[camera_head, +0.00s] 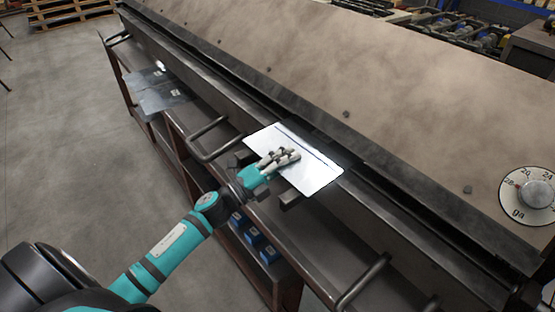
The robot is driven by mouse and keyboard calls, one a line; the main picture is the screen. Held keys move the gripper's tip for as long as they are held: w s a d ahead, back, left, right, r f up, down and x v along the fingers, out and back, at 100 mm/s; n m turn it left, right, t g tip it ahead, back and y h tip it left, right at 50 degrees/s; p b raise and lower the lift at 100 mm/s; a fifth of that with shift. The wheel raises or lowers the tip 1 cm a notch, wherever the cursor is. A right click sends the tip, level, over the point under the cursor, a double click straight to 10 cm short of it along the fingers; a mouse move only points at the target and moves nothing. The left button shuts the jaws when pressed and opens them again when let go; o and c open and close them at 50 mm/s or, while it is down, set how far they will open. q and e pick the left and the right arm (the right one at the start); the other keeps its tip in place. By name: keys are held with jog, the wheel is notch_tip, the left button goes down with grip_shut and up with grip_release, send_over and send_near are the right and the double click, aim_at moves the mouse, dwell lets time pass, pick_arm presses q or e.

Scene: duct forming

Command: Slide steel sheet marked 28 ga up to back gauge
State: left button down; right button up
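A bright steel sheet (312,177) lies tilted across the front edge of the long forming machine, its far edge by the dark clamping bar (300,122). A thin dark line runs along the sheet near its far edge. I cannot read a gauge mark on it. My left gripper (284,156) is over the middle of the sheet, its pale fingers at or just above the surface. Whether the fingers are shut or slightly apart is unclear. The back gauge cannot be made out. My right gripper is out of view.
More grey sheets (162,100) lie on the left of the front shelf. Bar handles (207,138) stick out along the front, another (362,283) nearer. A gauge dial (535,194) sits at the right. Blue boxes (254,238) stand below.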

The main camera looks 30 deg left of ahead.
pick_arm(q)
jog(key=shift+w+r, duration=0.2)
jog(key=shift+r, duration=0.1)
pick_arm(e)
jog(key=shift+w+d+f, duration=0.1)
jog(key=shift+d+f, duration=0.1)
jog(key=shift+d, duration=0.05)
pick_arm(q)
jog(key=c, duration=1.4)
grip_release()
jog(key=shift+f, duration=0.1)
jog(key=shift+s+f, duration=0.1)
jog(key=shift+s+d+f+h, duration=0.25)
jog(key=shift+s+d+h, duration=0.05)
jog(key=s+a, duration=0.3)
jog(key=s, duration=0.3)
jog(key=shift+f+g, duration=0.25)
jog(key=shift+g, duration=0.05)
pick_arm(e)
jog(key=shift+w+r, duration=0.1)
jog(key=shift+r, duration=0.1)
pick_arm(q)
jog(key=shift+w, duration=0.15)
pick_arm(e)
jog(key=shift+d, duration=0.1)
